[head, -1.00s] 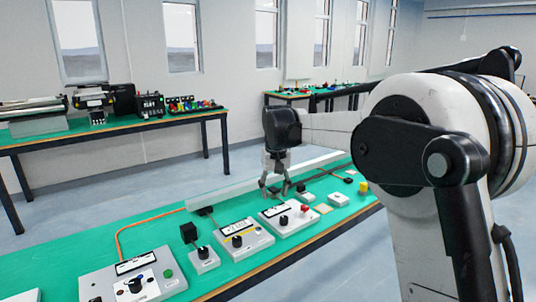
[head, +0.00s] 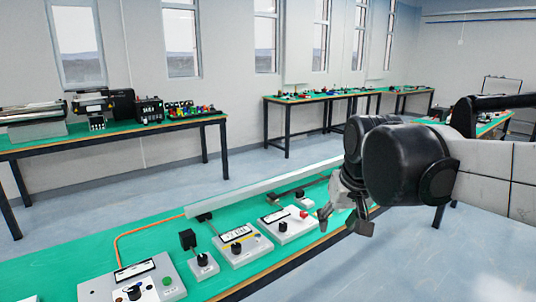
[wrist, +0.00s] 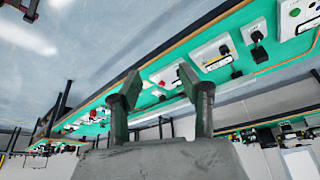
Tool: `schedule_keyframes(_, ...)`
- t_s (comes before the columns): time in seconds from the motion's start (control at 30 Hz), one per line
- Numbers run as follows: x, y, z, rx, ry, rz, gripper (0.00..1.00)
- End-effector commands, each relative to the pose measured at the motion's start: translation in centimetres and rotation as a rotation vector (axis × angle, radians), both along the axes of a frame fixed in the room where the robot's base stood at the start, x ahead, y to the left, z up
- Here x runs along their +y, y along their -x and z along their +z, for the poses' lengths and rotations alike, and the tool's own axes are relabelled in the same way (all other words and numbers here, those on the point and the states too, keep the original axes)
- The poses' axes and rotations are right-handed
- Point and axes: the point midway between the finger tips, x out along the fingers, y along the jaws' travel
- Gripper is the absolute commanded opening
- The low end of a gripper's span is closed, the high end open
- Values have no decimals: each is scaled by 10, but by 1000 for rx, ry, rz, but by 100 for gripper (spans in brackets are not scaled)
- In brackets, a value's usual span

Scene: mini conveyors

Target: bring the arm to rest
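My gripper (head: 344,221) hangs at the near right end of the green workbench (head: 95,252) in the head view, its fingers pointing down. In the wrist view my gripper (wrist: 168,92) shows two fingers standing well apart with nothing between them. The arm is folded in close on the right side of the head view. It hides the right end of the workbench. My gripper looks clear of the control boxes.
On the near bench stand a box with a red button (head: 290,222), a middle box (head: 242,245), a small knob box (head: 203,265) and a larger panel (head: 172,284). A rear-left bench (head: 110,132) holds machines. The floor between benches is free.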

Motion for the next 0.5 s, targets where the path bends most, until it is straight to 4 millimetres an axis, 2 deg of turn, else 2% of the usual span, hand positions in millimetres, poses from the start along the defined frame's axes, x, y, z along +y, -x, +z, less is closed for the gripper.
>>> schedule_keyframes(0.03, -6, 16, -3, -14, -1, -9, 39)
schedule_keyframes(0.1, -12, 34, -7, -36, -2, -18, 39)
schedule_keyframes(0.27, -25, 75, -21, -85, -6, -40, 39)
schedule_keyframes(0.5, -41, 130, -52, -158, -8, -72, 39)
